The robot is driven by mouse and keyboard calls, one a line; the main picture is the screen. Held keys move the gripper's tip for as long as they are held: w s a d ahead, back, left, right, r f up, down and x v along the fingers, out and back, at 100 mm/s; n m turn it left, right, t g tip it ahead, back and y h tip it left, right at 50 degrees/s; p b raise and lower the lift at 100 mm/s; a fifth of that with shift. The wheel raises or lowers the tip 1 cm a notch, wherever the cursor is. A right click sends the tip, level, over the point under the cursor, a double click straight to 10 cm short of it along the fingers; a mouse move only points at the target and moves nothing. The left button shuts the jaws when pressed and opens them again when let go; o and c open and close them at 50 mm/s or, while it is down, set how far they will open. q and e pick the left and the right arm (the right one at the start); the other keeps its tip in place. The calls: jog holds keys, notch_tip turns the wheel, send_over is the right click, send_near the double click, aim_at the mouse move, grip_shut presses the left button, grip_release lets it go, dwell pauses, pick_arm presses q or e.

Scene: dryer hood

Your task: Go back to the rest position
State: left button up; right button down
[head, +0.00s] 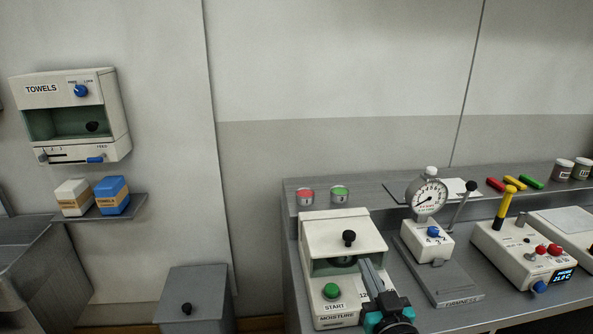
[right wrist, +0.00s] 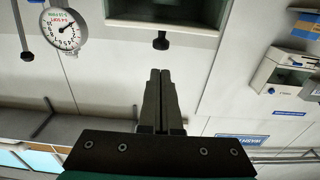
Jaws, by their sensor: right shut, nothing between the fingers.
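My right gripper (head: 368,267) is at the lower middle of the head view, in front of the right side of the cream moisture box (head: 318,291). In the right wrist view its two fingers (right wrist: 160,73) are pressed together with nothing between them. The box's hood (head: 340,226) has a black knob (head: 348,238), which also shows in the right wrist view (right wrist: 161,41) just beyond the fingertips, with a visible gap. A dark green opening shows below the hood. The gripper hides part of the box's front. My left gripper is not in view.
A dial gauge (head: 427,196) on a stand is right of the box, followed by a device with a yellow lever (head: 506,203). Red and green cups (head: 340,193) stand on the back ledge. A towel dispenser (head: 70,115) hangs at left above a shelf (head: 136,205). A grey bin (head: 193,297) is at lower left.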

jog(key=s+a+f+g, duration=0.1)
jog(key=s+f+g, duration=0.6)
jog(key=s+f, duration=0.3)
jog(key=s+a+f+n+g, duration=0.1)
jog(key=s+g, duration=0.3)
jog(key=s, duration=0.5)
jog(key=s+a+f+n+g, duration=0.15)
jog(key=s+g, duration=0.25)
jog(key=s, duration=0.5)
notch_tip(320, 180, down, 27)
jog(key=s+d+g+b, duration=0.1)
jog(key=s+b, duration=0.2)
jog(key=b, duration=0.1)
jog(key=s+d+f+g+b, duration=0.1)
jog(key=s+d+f+b, duration=0.1)
jog(key=s+f, duration=1.2)
notch_tip(320, 180, down, 2)
jog(key=shift+s+d+f+h+b, duration=0.1)
jog(key=shift+s+d+h+b, duration=0.1)
jog(key=shift+d+h+b, duration=0.2)
jog(key=shift+m, duration=0.25)
